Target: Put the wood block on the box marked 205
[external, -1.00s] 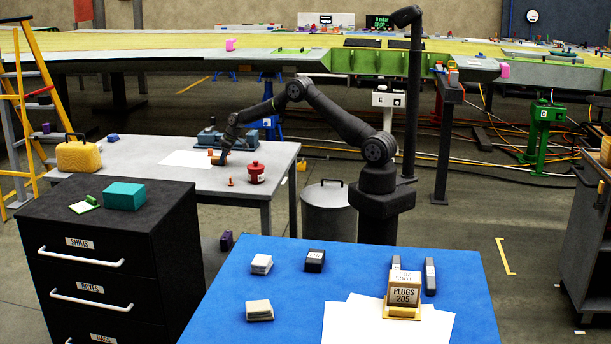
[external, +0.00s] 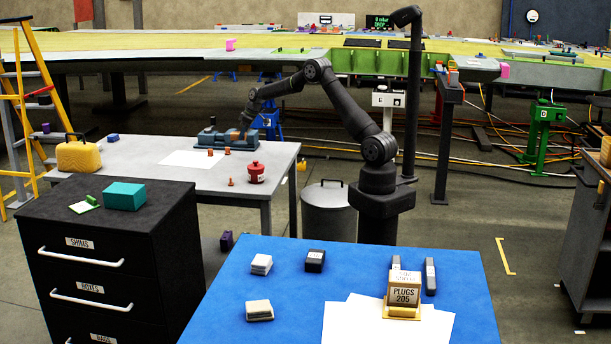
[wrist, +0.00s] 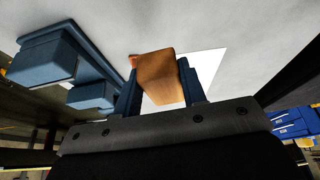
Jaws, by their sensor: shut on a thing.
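My gripper (external: 242,133) is shut on the wood block (wrist: 160,76), an orange-brown block that shows between the two jaws in the wrist view. In the external view the block is small and partly hidden at the fingertips, above the grey table at the back left. The box marked 205 (external: 404,291), labelled PLUGS 205, stands on the blue table at the front right, in a yellowish tray (external: 402,312). My gripper is far from the box.
A blue vise (external: 215,139) is close to my gripper on the grey table (external: 150,151). A red canister (external: 256,173) and small orange pieces (external: 230,182) stand nearby. The blue table (external: 270,290) holds a dark block (external: 315,261) and pale stacks (external: 261,264). A bin (external: 325,210) stands between the tables.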

